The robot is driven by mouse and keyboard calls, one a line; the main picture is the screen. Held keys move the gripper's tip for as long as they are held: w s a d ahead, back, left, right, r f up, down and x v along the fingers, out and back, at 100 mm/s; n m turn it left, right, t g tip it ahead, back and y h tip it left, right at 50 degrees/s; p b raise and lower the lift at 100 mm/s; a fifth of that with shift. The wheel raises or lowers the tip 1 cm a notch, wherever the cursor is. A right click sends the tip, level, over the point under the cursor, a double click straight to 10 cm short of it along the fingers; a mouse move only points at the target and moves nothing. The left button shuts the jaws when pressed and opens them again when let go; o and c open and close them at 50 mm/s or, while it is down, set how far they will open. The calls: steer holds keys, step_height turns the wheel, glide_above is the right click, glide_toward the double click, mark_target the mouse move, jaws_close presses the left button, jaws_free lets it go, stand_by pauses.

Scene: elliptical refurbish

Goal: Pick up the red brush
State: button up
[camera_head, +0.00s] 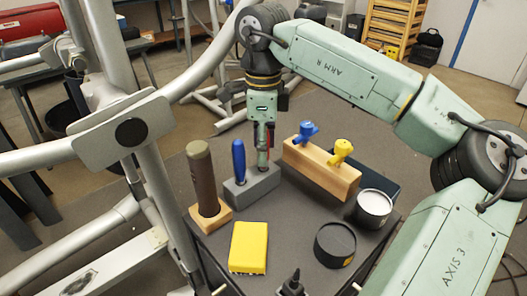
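My gripper (263,150) points straight down over the right part of a grey block (243,196) on the dark table. A narrow strip of red (271,138) shows beside its fingers. This may be the red brush, but the gripper hides most of it. The fingertips are close to the top of the grey block. I cannot tell whether they are closed on anything. A blue-handled tool (238,160) stands upright in the same block, just left of my gripper.
A wooden block (318,175) holding blue and yellow pieces stands to the right. A dark cylinder (202,178) on a wooden base is at left. A yellow block (249,247), black container (335,244) and white-topped tin (374,208) stand in front. A metal frame (145,120) rises at left.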

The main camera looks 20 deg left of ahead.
steer(key=shift+f, duration=0.1)
jaws_close()
stand_by(0.6)
